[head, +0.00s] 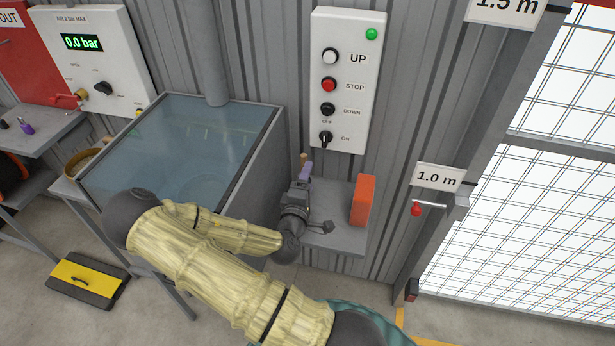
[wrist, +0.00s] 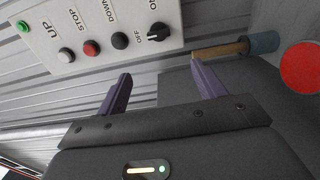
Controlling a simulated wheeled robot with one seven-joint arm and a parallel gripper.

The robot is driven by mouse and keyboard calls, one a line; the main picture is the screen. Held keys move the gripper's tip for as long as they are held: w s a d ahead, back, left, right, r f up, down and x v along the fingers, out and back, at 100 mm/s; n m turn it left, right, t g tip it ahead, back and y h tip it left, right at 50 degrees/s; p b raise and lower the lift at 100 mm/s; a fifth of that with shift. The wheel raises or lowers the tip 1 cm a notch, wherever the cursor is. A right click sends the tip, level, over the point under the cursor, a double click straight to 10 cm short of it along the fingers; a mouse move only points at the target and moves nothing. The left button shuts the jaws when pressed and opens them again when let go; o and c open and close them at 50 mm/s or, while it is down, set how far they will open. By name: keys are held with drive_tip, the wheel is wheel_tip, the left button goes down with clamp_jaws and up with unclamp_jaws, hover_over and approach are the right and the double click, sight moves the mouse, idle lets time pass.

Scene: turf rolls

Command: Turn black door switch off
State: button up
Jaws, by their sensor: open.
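The black door switch (head: 326,138) is a rotary knob at the bottom of a white control panel (head: 352,100), with OFF lettered above it and ON to its right. In the wrist view the black switch (wrist: 158,32) lies ahead of the fingertips, and which label it points to is hard to tell. In the wrist view my gripper (wrist: 161,80) is open and empty, apart from the switch.
Above the switch are a black DOWN button (head: 328,109), a red STOP button (head: 329,85) and a white UP button (head: 330,57). A wooden handle (wrist: 218,50) lies near the right finger. An orange block (head: 362,201) stands on the shelf. A glass-topped cabinet (head: 180,150) is at left.

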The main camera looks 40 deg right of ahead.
drive_tip(key=shift+s+a+p, duration=0.3)
drive_tip(key=shift+s+p, duration=0.25)
drive_tip(key=shift+p, duration=0.65)
drive_tip(key=shift+f, duration=0.1)
drive_tip(key=s+a+f+m+g+y, duration=0.2)
drive_tip(key=a+f+m+g+y, duration=0.3)
drive_tip(key=a+m+g+y, duration=0.35)
drive_tip(key=s+a+r+y, duration=0.2)
drive_tip(key=s+a+r, duration=0.1)
drive_tip(key=a+r, duration=0.2)
drive_tip(key=s+a+r+y, duration=0.3)
drive_tip(key=a+r, duration=0.3)
drive_tip(key=r, duration=0.4)
drive_tip(key=shift+s+a+g, duration=0.3)
drive_tip(key=shift+s+g, duration=0.05)
drive_tip(key=shift+s, duration=0.3)
drive_tip(key=shift+s+r, duration=0.1)
drive_tip(key=shift+s, duration=0.05)
